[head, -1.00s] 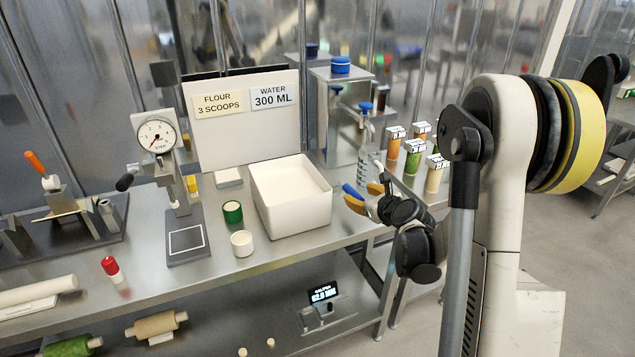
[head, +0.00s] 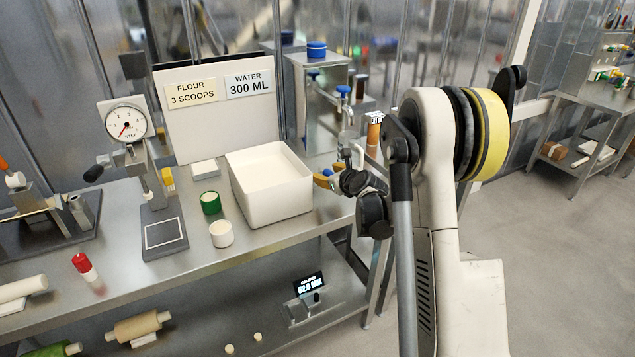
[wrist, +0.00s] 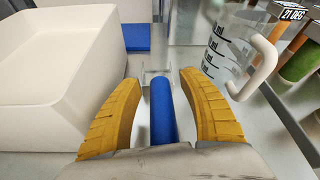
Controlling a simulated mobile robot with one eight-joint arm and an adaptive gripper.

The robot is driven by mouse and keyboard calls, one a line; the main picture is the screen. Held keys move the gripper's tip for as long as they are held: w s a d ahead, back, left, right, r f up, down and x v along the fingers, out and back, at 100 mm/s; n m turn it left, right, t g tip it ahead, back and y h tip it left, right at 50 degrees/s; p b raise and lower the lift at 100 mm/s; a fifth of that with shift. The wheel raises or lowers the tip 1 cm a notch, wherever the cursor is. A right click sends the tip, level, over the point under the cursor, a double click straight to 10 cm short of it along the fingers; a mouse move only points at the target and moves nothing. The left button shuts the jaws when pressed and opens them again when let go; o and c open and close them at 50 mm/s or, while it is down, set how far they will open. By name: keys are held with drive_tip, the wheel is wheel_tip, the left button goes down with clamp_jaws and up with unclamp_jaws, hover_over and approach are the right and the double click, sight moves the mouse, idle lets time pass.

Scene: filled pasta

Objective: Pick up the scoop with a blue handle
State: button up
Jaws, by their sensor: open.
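The scoop with a blue handle (wrist: 162,112) lies on the steel table. Its blue handle points toward my wrist camera, with a clear scoop end (wrist: 158,76) beyond it. My gripper (wrist: 160,82) is open, with one yellow finger on each side of the handle. Gaps show between both fingers and the handle, so it is not clamped. The near end of the handle is hidden by my gripper body. In the head view my gripper (head: 327,178) is just right of the white bin, and the scoop is mostly hidden there.
The white bin (wrist: 62,115) stands close left of my gripper. A clear measuring jug (wrist: 228,48) with a white handle (wrist: 262,68) stands close to the right. A blue object (wrist: 137,37) lies behind. Spice jars (head: 373,133) stand farther right.

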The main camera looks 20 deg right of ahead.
clamp_jaws()
drive_tip(key=shift+r, duration=0.15)
wheel_tip(320, 180, up, 10)
drive_tip(key=p, duration=0.4)
